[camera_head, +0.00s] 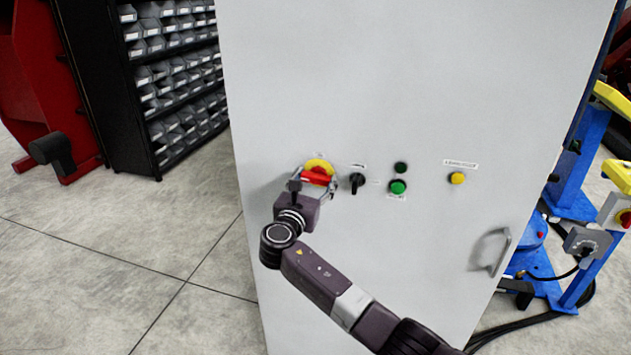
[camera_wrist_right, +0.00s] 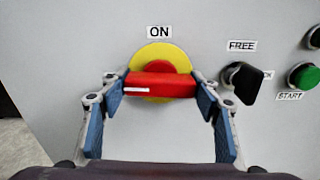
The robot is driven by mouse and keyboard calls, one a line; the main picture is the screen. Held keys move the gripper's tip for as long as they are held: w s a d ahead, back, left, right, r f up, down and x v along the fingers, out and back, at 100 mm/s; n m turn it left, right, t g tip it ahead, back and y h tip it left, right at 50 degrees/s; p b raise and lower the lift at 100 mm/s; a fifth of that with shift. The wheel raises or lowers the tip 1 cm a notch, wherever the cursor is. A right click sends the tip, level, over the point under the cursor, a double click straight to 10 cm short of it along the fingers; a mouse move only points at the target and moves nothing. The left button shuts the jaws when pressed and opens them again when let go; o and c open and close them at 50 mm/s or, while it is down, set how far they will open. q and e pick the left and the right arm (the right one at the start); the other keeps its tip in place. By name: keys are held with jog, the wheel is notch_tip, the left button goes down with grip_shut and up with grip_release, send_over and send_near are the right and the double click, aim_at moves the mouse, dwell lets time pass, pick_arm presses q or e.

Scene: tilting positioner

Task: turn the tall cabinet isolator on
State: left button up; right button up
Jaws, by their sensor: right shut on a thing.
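The tall cabinet (camera_head: 400,90) is light grey and fills the middle of the head view. Its isolator has a yellow round plate (camera_head: 318,164) and a red handle (camera_head: 316,178). In the right wrist view the red handle (camera_wrist_right: 160,85) lies about level across the yellow plate (camera_wrist_right: 158,53), with a white mark near its left end and an "ON" label (camera_wrist_right: 159,32) above. My right gripper (camera_head: 315,184) is at the isolator, its blue-padded fingers (camera_wrist_right: 160,95) at the two ends of the handle, shut on it. My left gripper is not in view.
Right of the isolator are a black selector knob (camera_wrist_right: 242,82) labelled "FREE", a green start button (camera_head: 398,187), a dark green lamp (camera_head: 400,167) and a yellow button (camera_head: 457,178). A cabinet door handle (camera_head: 492,250) is lower right. Bin shelves (camera_head: 170,75) stand left, blue-yellow equipment (camera_head: 575,190) right.

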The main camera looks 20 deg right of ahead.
jog(key=m+b, duration=0.3)
jog(key=m, duration=0.1)
jog(key=shift+f, duration=0.2)
jog(key=m+b, duration=0.4)
jog(key=shift+m, duration=0.3)
jog(key=m+b, duration=0.4)
jog(key=shift+r+m+b, duration=0.2)
jog(key=shift+m+b, duration=1.65)
jog(key=shift+m, duration=0.45)
jog(key=o, duration=1.2)
jog(key=shift+c, duration=0.2)
